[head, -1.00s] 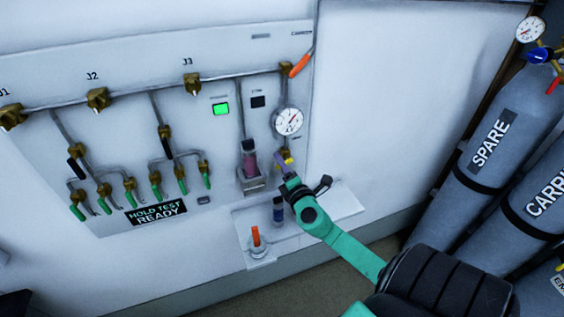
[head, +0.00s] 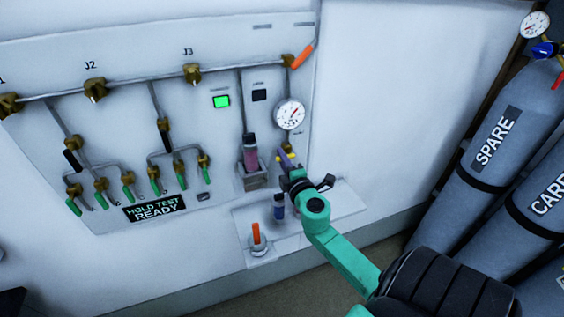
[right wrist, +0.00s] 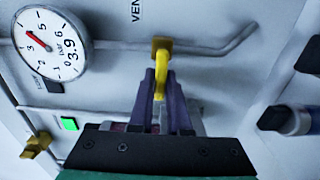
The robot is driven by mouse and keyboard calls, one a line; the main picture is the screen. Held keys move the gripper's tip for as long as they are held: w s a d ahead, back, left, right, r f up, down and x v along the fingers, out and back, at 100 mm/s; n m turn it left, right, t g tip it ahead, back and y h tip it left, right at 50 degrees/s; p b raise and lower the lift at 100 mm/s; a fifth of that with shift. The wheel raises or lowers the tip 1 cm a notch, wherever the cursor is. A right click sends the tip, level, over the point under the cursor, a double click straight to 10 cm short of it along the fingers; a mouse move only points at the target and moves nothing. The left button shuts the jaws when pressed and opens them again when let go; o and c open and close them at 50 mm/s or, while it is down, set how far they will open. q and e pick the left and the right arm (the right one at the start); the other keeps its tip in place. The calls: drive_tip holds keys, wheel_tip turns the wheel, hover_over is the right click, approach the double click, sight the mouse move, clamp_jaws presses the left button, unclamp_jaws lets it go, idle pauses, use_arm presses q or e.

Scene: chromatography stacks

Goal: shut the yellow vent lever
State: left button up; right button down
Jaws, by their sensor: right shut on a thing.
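The yellow vent lever (right wrist: 160,84) hangs from a brass valve (right wrist: 161,45) on the panel, below the round gauge. My right gripper (head: 285,155) is at the lever in the head view. In the right wrist view its two purple-grey fingers (right wrist: 160,98) are on both sides of the lever, shut on it. The lever's lower end is hidden between the fingers. In the head view only small bits of yellow show beside the fingers. My left gripper is not in view.
The gauge (head: 290,115) is just above the lever. A holder with a pink-filled tube (head: 250,158) is close on the left. A shelf (head: 338,207) below bears a dark blue vial (head: 279,207) and an orange-topped item (head: 256,236). Grey cylinders (head: 489,150) stand at right.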

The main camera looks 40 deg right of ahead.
drive_tip(key=c, duration=0.9)
unclamp_jaws()
drive_tip(key=b+v, duration=0.5)
drive_tip(key=v, duration=0.9)
drive_tip(key=shift+s+a+b, duration=0.1)
drive_tip(key=shift+s+b, duration=0.2)
drive_tip(key=shift+b, duration=0.1)
